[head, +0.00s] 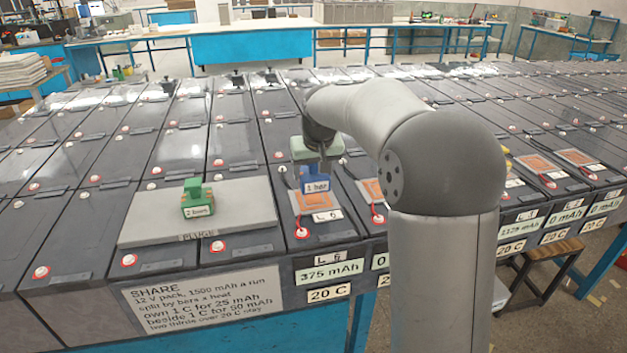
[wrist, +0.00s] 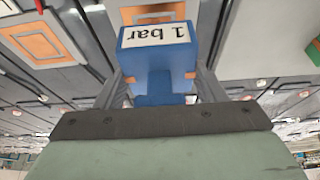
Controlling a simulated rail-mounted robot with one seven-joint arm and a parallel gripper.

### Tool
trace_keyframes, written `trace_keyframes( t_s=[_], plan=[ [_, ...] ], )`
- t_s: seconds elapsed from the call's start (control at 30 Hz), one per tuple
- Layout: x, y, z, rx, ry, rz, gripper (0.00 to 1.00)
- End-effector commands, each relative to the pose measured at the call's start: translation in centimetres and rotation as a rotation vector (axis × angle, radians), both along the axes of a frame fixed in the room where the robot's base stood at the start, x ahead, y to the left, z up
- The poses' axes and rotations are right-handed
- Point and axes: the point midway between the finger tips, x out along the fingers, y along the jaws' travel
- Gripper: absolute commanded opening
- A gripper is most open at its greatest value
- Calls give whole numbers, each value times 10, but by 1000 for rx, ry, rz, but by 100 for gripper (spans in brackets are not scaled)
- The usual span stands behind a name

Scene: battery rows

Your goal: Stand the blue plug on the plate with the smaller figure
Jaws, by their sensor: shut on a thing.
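The blue plug (head: 316,183), labelled "1 bar", is in my gripper (head: 317,168), which is shut on it. In the wrist view the plug (wrist: 157,65) sits between the two fingers of my gripper (wrist: 160,78). The plug hangs over the back part of an orange plate (head: 318,205) marked "L 6", or something close to that. I cannot tell whether it touches. This plate's display (head: 330,271) reads 375 mAh, with 20 C below. To the right, another orange plate (head: 371,190) is partly hidden by my arm. Further right, a display (head: 521,229) reads 1125 mAh.
A green plug (head: 198,200) labelled "2 bars" stands on a grey slab (head: 150,222) marked "PLUGS". A sign (head: 203,301) headed "SHARE" is on the front. Red-ringed terminals dot the batteries.

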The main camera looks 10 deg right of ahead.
Motion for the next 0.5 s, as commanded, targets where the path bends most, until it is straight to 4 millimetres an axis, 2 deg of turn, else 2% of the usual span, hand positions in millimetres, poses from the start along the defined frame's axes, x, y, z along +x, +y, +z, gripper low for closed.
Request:
trace_keyframes(
  t_s=[0.33,0.5],
  plan=[
    [20,-4,-25,0,2,-1,34],
    [20,-3,-51,0,2,0,34]
  ],
)
